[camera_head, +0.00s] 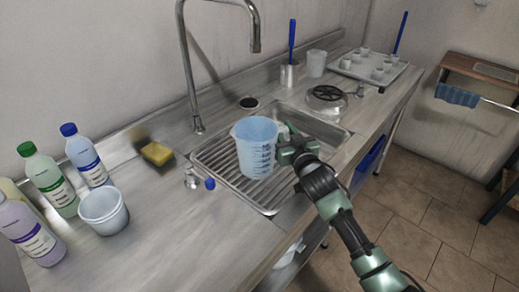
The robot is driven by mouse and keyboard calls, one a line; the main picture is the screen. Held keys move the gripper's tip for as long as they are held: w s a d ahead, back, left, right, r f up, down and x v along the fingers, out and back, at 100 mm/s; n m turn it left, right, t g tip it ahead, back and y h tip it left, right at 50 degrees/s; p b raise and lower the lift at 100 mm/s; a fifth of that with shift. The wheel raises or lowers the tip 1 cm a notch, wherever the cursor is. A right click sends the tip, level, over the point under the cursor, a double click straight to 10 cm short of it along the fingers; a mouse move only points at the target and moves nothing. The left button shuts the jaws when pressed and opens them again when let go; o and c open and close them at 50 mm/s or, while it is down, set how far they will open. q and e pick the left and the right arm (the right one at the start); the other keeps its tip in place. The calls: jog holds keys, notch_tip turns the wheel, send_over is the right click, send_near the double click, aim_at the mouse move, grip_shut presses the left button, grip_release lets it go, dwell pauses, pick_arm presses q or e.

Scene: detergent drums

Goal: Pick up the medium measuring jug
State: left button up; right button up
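A translucent blue measuring jug (254,160) with dark scale marks is upright over the ribbed draining area of the sink. I cannot tell whether its base touches the ribs. My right gripper (287,136) is at the jug's right side, where a handle would be. The fingertips are partly hidden, so I cannot tell whether they are closed on it. A second, paler jug (316,63) stands at the back of the counter. My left gripper is not in view.
A curved tap (187,60) rises behind the sink. A yellow sponge (157,153), several bottles (87,158) and a pale tub (103,211) stand to the left. A tray of small cups (372,68) is at the far end.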

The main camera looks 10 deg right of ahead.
grip_shut()
dwell(1.4)
